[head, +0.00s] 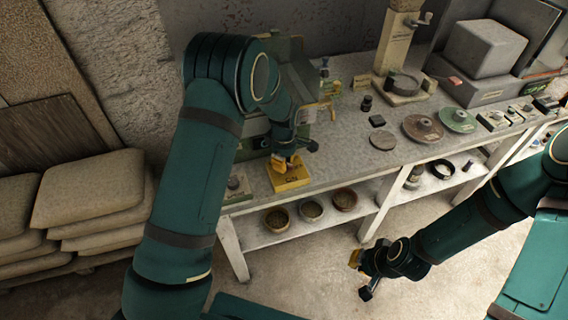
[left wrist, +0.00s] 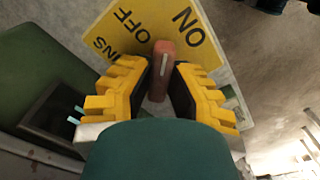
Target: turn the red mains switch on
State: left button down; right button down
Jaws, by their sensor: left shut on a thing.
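The yellow plate (head: 291,180) of the mains switch sits at the front left of the workbench. In the left wrist view the plate (left wrist: 150,22) bears the words ON and OFF and part of a third word. The red switch handle (left wrist: 163,60) stands out from it, with a pale line along it. The line points roughly between the two words; I cannot tell its exact setting. My left gripper (head: 286,160) is at the plate, its yellow fingers (left wrist: 165,82) shut on the handle. My right gripper (head: 362,275) hangs empty over the floor, fingers apart.
The workbench (head: 345,175) carries a brown disc (head: 423,128), a green disc (head: 457,119) and a pillar stand (head: 398,45). Several bowls (head: 311,209) stand on its lower shelf. Stacked sacks (head: 90,190) lie at the left. The floor before the bench is clear.

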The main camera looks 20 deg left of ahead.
pick_arm(q)
jog(key=m+b, duration=0.1)
jog(key=m, duration=0.3)
jog(key=shift+s+f+m, duration=0.1)
jog(key=shift+m, duration=0.2)
jog(key=shift+m+b, duration=0.35)
jog(key=shift+m, duration=1.65)
jog(key=c, duration=0.9)
grip_release()
